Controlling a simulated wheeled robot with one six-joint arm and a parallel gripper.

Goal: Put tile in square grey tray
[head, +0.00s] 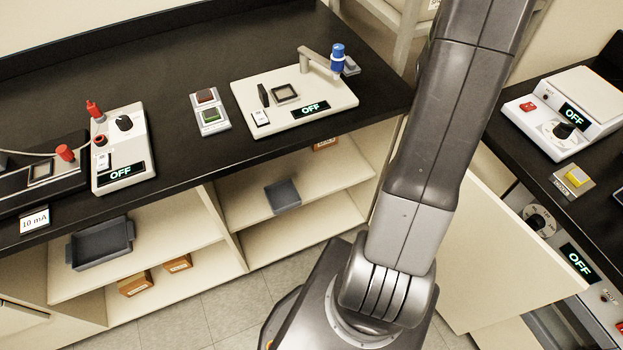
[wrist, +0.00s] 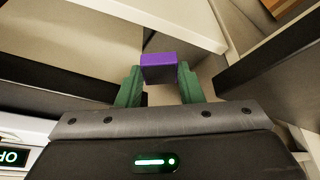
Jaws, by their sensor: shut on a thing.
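In the wrist view, my gripper (wrist: 159,82) has its green fingers shut on a purple tile (wrist: 160,60). The tile sits between the fingertips, its purple face showing. In the head view, a small square grey tray (head: 283,196) sits on the upper shelf under the black bench, and its inside looks empty. My gripper and the tile are not visible in the head view. I cannot tell the distance from the tile to the tray.
A larger grey bin with handles (head: 100,245) sits on the left shelf. Cardboard boxes (head: 136,284) lie below. The stylus profiler (head: 294,100) stands on the bench (head: 190,60). A cream door panel (head: 490,250) stands open at right. The floor (head: 230,303) before the shelves looks clear.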

